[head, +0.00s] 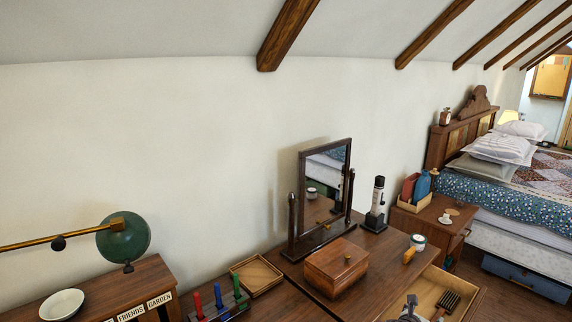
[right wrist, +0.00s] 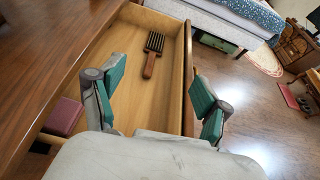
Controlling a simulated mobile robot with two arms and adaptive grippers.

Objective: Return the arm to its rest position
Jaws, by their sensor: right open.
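My right gripper (right wrist: 157,92) is open in the right wrist view, with its two green-padded fingers spread wide and nothing between them. It is over an open wooden drawer (right wrist: 119,55). A dark-bristled brush with a brown handle (right wrist: 149,66) lies in the drawer beyond the fingertips, apart from them. In the head view the drawer (head: 467,284) shows at the bottom right, with the brush (head: 448,299) inside. A grey part at the bottom edge there looks like my right gripper (head: 411,307), mostly cut off. My left gripper is not in view.
The dresser top (head: 378,256) carries a mirror (head: 325,198), a wooden box (head: 336,264), a dark upright device (head: 376,205) and a small jar (head: 418,242). A nightstand (head: 424,222) and bed stand to the right. A mauve block (right wrist: 64,117) lies by the left finger.

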